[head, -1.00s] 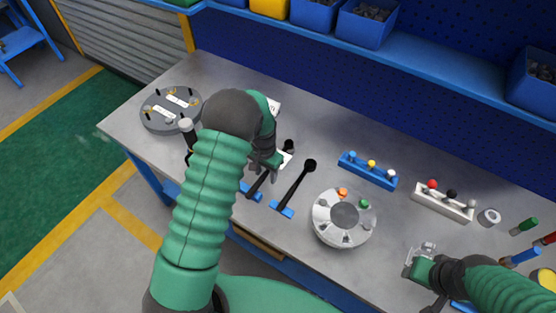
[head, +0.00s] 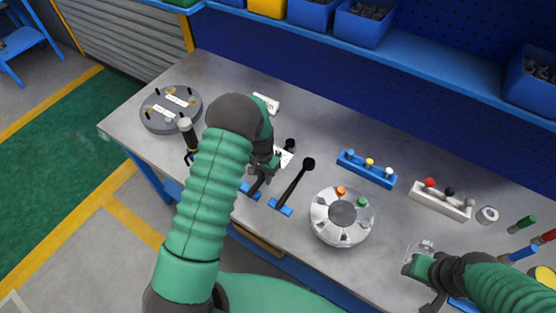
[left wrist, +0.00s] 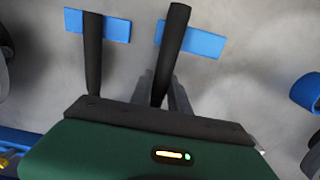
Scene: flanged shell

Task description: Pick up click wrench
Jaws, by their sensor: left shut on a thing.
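Two black wrench-like tools with blue blocks at their near ends lie side by side on the grey bench. My left gripper (head: 264,174) is at the left tool, and its fingers are shut on the black shaft. In the left wrist view this held wrench (left wrist: 172,50) runs between the fingers (left wrist: 165,95), over its blue block (left wrist: 190,40). The other wrench (head: 296,185) lies just to the right in the head view, apart from the gripper; it also shows in the left wrist view (left wrist: 93,60). My right gripper (head: 421,250) looks open and empty, over the bench's front right.
A round silver fixture (head: 342,216) with coloured knobs stands right of the wrenches. A blue rack (head: 366,170) and a white rack (head: 440,202) lie behind. A dark round plate (head: 170,108) is far left. Screwdrivers (head: 522,225) lie at the right edge.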

